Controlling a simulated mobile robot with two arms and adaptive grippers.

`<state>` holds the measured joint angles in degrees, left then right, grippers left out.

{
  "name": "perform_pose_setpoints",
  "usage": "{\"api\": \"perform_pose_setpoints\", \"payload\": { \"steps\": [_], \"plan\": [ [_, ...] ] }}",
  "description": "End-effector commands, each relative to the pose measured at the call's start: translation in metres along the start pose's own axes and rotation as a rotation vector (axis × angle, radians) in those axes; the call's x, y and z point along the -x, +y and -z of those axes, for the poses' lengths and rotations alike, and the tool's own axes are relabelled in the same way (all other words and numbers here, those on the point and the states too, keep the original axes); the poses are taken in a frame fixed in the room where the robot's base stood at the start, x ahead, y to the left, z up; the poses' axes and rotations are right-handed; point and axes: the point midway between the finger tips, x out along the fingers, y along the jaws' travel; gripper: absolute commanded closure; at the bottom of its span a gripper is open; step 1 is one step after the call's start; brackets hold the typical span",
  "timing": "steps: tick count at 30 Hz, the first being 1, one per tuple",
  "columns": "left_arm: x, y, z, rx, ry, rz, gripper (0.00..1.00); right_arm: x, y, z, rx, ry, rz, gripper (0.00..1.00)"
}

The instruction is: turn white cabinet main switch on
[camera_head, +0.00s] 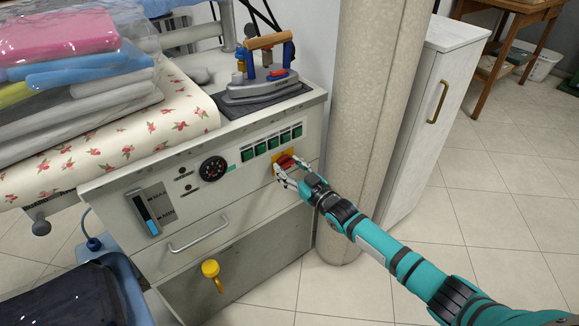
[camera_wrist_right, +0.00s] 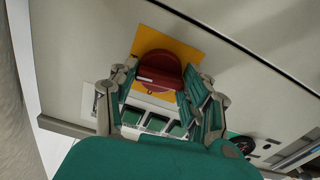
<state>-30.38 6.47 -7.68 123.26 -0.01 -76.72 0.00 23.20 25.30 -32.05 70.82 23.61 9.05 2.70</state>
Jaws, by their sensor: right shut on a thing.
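The white cabinet (camera_head: 240,218) stands in the middle of the head view. Its main switch, a red rotary knob (camera_head: 285,161) on a yellow plate (camera_wrist_right: 188,43), sits at the right end of the front panel. In the right wrist view, the red knob (camera_wrist_right: 158,70) lies between the fingers. My right gripper (camera_head: 286,172) is at the panel, shut on the knob, one finger on each side. Parts of the knob are hidden behind the fingers. My left gripper is not in view.
A round beige column (camera_head: 365,120) stands close to the cabinet's right side. An iron (camera_head: 262,85) rests on top. The panel also has green buttons (camera_head: 273,143) and a black dial (camera_head: 213,169). A yellow valve handle (camera_head: 211,270) projects below the drawer. Folded laundry (camera_head: 75,90) lies left.

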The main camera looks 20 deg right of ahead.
Motion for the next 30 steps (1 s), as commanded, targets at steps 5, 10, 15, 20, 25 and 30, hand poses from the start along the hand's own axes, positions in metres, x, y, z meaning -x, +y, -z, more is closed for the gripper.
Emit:
{"api": "perform_pose_setpoints", "payload": {
  "steps": [5, 10, 15, 20, 25, 30],
  "plan": [
    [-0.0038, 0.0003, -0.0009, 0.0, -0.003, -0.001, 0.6, 0.0006, 0.0, -0.0017, -0.079, -0.004, 0.0, 0.84],
    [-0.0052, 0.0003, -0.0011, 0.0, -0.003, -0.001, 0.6, 0.0006, 0.0, -0.0018, -0.119, -0.004, 0.0, 0.84],
    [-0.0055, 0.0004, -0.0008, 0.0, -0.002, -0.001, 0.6, 0.0006, 0.0, -0.0019, -0.135, -0.004, 0.0, 0.84],
    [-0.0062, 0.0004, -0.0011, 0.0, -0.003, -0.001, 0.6, 0.0006, -0.0001, -0.0019, -0.138, -0.004, 0.0, 0.84],
    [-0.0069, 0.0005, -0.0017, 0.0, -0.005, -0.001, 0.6, 0.0007, -0.0001, -0.0019, -0.138, -0.004, 0.0, 0.84],
    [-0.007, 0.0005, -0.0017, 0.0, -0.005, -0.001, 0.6, 0.0005, -0.0001, -0.0015, -0.137, -0.003, 0.0, 0.31]
  ]
}}
